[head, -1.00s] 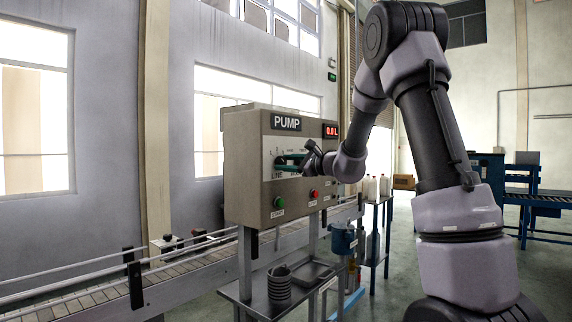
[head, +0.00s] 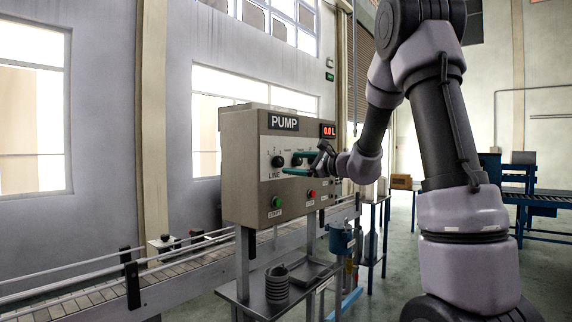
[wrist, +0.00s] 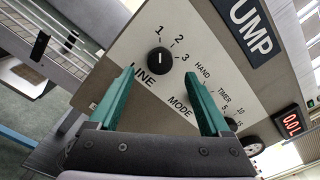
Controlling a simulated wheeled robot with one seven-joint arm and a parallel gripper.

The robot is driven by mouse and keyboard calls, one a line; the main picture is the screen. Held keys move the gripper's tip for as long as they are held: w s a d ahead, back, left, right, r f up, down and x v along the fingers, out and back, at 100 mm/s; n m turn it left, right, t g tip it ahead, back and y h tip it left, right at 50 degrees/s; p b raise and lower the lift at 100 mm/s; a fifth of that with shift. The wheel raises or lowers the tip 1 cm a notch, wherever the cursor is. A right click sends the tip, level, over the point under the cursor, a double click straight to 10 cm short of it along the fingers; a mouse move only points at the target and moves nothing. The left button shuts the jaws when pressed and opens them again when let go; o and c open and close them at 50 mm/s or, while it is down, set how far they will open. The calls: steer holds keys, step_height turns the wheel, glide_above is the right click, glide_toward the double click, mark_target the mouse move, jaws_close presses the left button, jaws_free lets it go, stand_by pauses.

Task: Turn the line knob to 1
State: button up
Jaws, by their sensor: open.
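The black round line knob (wrist: 160,60) is on the pump panel above the word LINE. In the wrist view its white mark appears to point up towards the 1. The knob also shows in the head view (head: 278,162), uncovered. My gripper (wrist: 159,71) is open, with its two teal fingers apart and nothing between them. In the head view my gripper (head: 288,165) is in front of the panel, just right of the line knob and apart from it.
The mode knob is partly behind a finger in the wrist view. The red display (head: 328,131) reads 0.0 L. A green start button (head: 277,202) and a red button (head: 311,194) sit low on the panel. A conveyor (head: 80,290) runs at left.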

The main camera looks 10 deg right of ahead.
steer(key=v, duration=0.5)
steer(key=shift+s+d, duration=0.25)
steer(key=shift+s, duration=0.1)
steer(key=s+a+f+n+g+h, duration=0.1)
steer(key=s+a+n+g, duration=0.3)
steer(key=s, duration=0.5)
steer(key=s+a+n+g, duration=0.3)
steer(key=s+n, duration=0.2)
steer(key=s, duration=0.4)
steer(key=s+d+f+n+h, duration=0.3)
steer(key=s+d+n+h, duration=0.3)
steer(key=s, duration=0.5)
steer(key=d+h, duration=0.2)
steer(key=shift+s+f+n+t+h, duration=0.3)
steer(key=shift+f+h, duration=0.05)
steer(key=shift+h, duration=0.05)
